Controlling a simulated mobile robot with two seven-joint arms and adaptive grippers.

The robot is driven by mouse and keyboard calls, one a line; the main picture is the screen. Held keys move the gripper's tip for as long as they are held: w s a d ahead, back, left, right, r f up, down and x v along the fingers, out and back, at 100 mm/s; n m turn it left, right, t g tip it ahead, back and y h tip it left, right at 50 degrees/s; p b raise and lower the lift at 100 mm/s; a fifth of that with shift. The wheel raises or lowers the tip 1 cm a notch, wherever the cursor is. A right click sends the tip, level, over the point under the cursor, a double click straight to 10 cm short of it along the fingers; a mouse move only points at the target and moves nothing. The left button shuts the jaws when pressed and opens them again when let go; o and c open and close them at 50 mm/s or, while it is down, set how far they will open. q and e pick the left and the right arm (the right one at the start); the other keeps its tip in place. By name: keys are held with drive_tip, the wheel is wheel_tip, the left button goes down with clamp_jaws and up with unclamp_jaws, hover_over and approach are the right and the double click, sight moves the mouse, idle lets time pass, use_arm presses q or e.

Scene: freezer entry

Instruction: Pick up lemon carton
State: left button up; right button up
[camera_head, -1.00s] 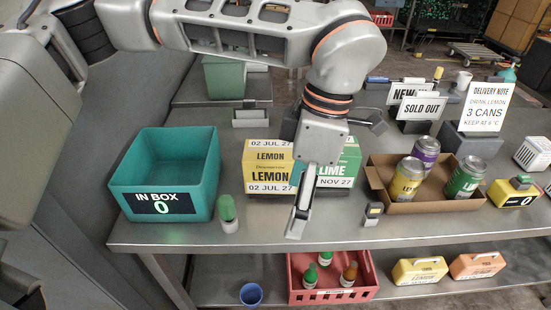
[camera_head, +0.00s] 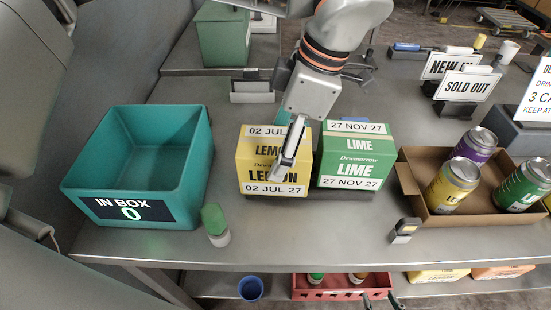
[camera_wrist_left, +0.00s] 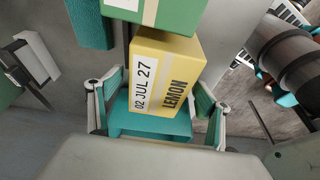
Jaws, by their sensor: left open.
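The yellow lemon carton (camera_head: 270,178) stands on the metal counter, upright, with white date labels. My left gripper (camera_head: 296,140) reaches down over it from above; one finger shows in front of the carton's face. In the left wrist view the lemon carton (camera_wrist_left: 165,85) lies between the spread fingers of my left gripper (camera_wrist_left: 155,108), with gaps at the sides. I cannot tell if a finger touches it. Two dark tips at the bottom edge of the head view look like my right gripper (camera_head: 381,303); most of it is out of frame.
A green lime carton (camera_head: 352,160) stands close beside the lemon carton on the right. A teal in box (camera_head: 185,200) reading 0 is at left, with a green-capped bottle (camera_head: 216,225) near it. A cardboard tray (camera_head: 412,185) of cans is at right.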

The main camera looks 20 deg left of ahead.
use_arm(q)
drive_tip(key=shift+x, duration=0.95)
drive_tip(key=x, duration=0.3)
drive_tip(key=shift+a, duration=0.45)
drive_tip(key=shift+s+f, duration=0.1)
drive_tip(key=shift+f, duration=0.25)
use_arm(e)
drive_tip(key=shift+w+d+r, duration=0.1)
drive_tip(key=shift+w+r, duration=0.1)
drive_tip(key=shift+w, duration=0.3)
use_arm(q)
drive_tip(key=shift+f, duration=0.25)
drive_tip(key=c, duration=1.6)
drive_tip(key=shift+r, duration=0.2)
